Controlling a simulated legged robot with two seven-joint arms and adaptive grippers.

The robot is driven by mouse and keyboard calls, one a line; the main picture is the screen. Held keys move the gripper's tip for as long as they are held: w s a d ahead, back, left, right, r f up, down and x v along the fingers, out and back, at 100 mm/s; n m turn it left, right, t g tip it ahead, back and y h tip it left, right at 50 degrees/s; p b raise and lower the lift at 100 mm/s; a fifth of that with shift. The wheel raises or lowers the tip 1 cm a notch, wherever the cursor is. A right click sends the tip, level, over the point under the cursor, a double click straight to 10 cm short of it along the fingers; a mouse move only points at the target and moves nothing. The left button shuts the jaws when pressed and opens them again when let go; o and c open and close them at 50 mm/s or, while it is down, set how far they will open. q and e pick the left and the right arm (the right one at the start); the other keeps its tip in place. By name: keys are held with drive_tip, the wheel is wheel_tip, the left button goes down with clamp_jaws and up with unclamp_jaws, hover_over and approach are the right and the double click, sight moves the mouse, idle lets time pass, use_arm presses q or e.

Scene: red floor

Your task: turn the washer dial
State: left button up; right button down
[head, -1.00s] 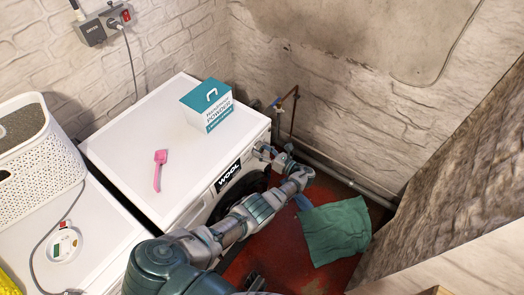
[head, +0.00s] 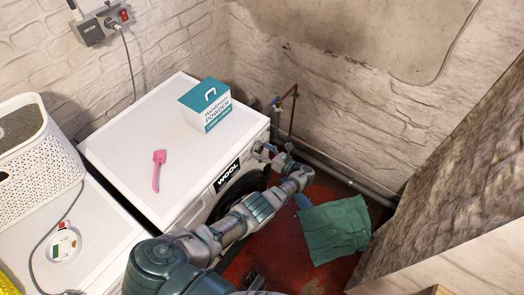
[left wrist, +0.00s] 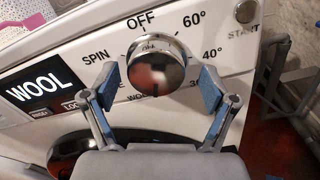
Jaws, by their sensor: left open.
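The washer (head: 150,150) is white and stands against the brick wall in the head view, its front turned toward the lower right. Its round chrome dial (left wrist: 157,66) shows in the left wrist view, with OFF, SPIN, 60° and 40° printed around it. A display (left wrist: 42,88) left of the dial reads WOOL. My left gripper (left wrist: 158,83) is open, with one blue-padded finger on each side of the dial; I cannot tell whether they touch it. In the head view my left gripper (head: 268,153) is at the washer's front, and the dial is hidden. My right gripper is not in view.
A powder box (head: 205,105) and a pink scoop (head: 158,170) lie on the washer top. A white basket (head: 40,165) stands at left. A green cloth (head: 335,230) lies on the red floor. Pipes (head: 292,115) run along the wall beyond the gripper.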

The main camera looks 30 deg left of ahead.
use_arm(q)
drive_tip(key=shift+r, duration=0.15)
wheel_tip(320, 180, up, 10)
drive_tip(key=shift+f, duration=0.2)
idle(0.4)
idle(0.4)
